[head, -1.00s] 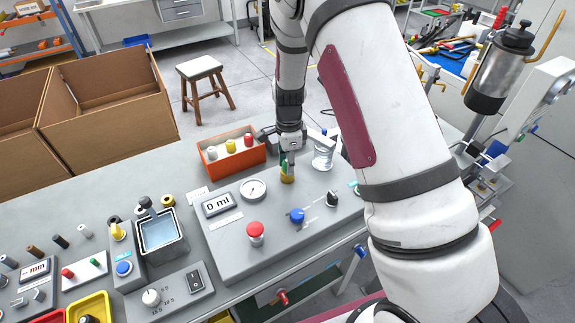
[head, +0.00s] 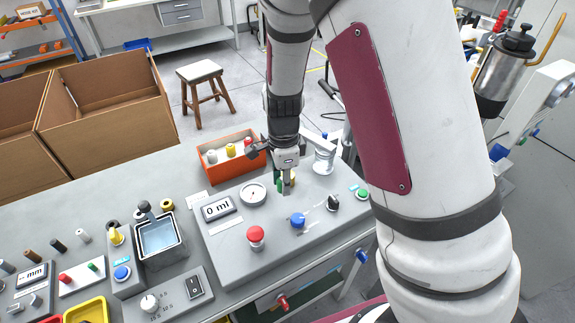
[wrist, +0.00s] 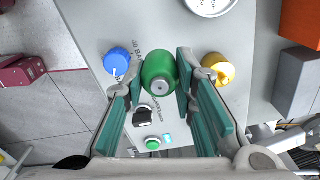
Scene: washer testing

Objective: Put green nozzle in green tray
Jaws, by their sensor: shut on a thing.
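The green nozzle (wrist: 160,72) sits between the two fingertips of my gripper (wrist: 161,82) in the wrist view, and my gripper is shut on it. In the head view, a small green part of the nozzle (head: 279,185) shows at the fingertips of my gripper (head: 286,184), over the far part of the grey test panel (head: 228,238). A yellow fitting (wrist: 220,68) is just right of the nozzle in the wrist view. It is partly hidden behind my fingers in the head view (head: 293,176).
An orange bin (head: 222,173) with white, yellow and red nozzles stands left of my gripper. A pressure gauge (head: 253,194), a red button (head: 256,235) and a blue knob (head: 298,220) stand on the panel. A yellow tray (head: 88,310) is at the lower left.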

